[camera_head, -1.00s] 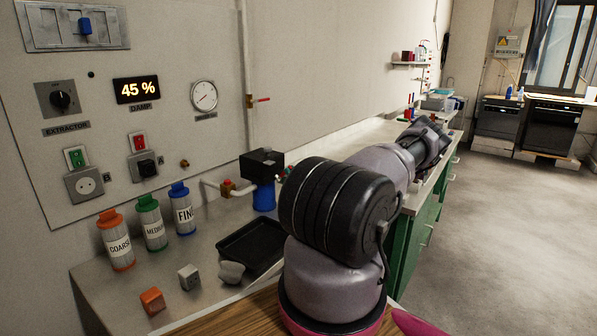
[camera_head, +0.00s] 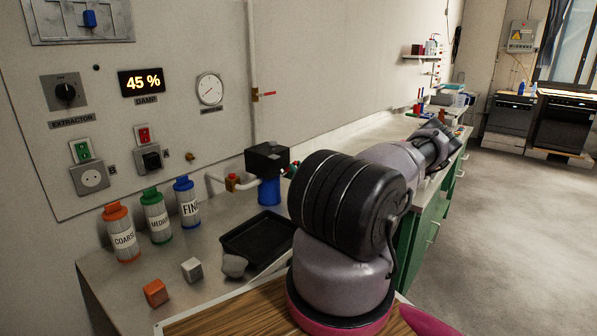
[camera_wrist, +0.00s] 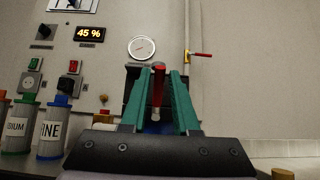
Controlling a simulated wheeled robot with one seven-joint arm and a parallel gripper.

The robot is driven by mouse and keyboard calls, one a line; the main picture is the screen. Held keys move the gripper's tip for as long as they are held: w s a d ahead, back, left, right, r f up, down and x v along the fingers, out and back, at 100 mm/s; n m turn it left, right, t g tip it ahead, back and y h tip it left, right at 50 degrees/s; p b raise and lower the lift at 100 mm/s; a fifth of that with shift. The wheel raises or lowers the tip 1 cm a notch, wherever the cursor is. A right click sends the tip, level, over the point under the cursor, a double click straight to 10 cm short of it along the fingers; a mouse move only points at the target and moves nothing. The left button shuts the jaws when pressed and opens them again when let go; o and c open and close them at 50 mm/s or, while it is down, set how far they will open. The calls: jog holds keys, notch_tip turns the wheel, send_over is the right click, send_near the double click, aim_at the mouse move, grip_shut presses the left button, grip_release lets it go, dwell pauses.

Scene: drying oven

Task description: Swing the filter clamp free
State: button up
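The filter unit has a black head (camera_head: 267,158) and a blue bowl (camera_head: 269,191), and stands by the wall, fed by a pipe. In the wrist view a red lever with a pale rounded end (camera_wrist: 157,88), which looks like the clamp handle, stands upright between the two teal fingers of my gripper (camera_wrist: 162,80). The fingers look slightly apart around it, with no clear contact. The black head (camera_wrist: 133,75) shows behind them. In the head view my arm hides most of the gripper; only a bit of green and red shows beside the black head.
Three cartridges, coarse (camera_head: 121,236), medium (camera_head: 156,218) and fine (camera_head: 187,205), stand on the counter at left. A black tray (camera_head: 257,238), an orange block (camera_head: 155,292) and a grey block (camera_head: 192,270) lie in front. A red-handled pipe valve (camera_head: 262,94) is on the wall.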

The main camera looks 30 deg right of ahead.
jog(key=v, duration=1)
jog(key=shift+s+d+f, duration=0.1)
jog(key=shift+s+f, duration=0.15)
jog(key=shift+f, duration=0.05)
